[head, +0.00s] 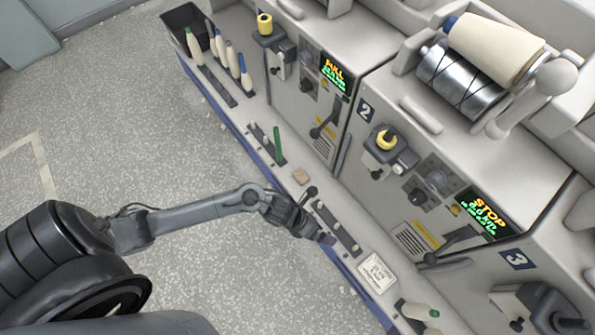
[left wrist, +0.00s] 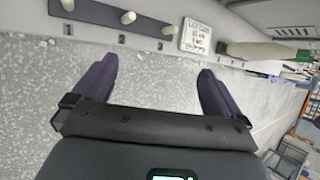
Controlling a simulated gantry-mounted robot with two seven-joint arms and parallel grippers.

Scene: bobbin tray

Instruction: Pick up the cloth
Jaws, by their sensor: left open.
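A small tan block-like piece (head: 300,176) lies on the machine's front ledge in the head view. It may be the folded cloth, but it is too small to tell. My left gripper (head: 318,238) reaches in from the left, over the ledge's outer edge, below and to the right of the tan piece. In the left wrist view its two dark purple fingers (left wrist: 156,88) are wide apart with nothing between them. The tan piece does not show in that view. My right gripper is not in view.
The ledge carries a peg strip (head: 338,229), a white text card (head: 376,273) and a green-tipped bobbin (head: 421,311). A green stick (head: 278,146) stands farther up. Several bobbins stand near a dark bin (head: 184,18).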

